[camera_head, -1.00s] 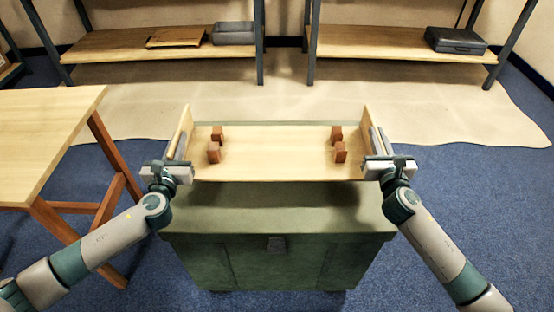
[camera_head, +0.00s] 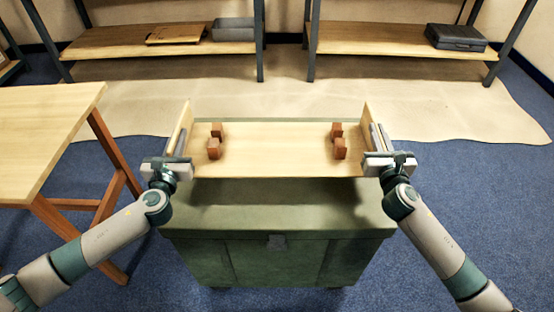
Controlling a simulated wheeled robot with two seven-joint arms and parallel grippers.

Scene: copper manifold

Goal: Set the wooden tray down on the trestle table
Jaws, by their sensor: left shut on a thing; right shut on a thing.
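The wooden tray (camera_head: 275,152) is a pale board with an upright end wall on each side. Several small red-brown blocks stand on it, in a group at the left (camera_head: 214,149) and a group at the right (camera_head: 338,147). My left gripper (camera_head: 180,155) is shut on the tray's left end, and my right gripper (camera_head: 374,150) is shut on its right end. The tray is held level above the green chest, with a shadow on the lid below it. The trestle table (camera_head: 45,125) stands at the left, its pale top clear and apart from the tray.
The green chest (camera_head: 270,255) stands directly below the tray. Shelves at the back hold a wooden board (camera_head: 176,34), a grey bin (camera_head: 233,29) and a dark case (camera_head: 457,38). A beige sheet (camera_head: 310,95) covers the floor behind. Blue carpet is open at right.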

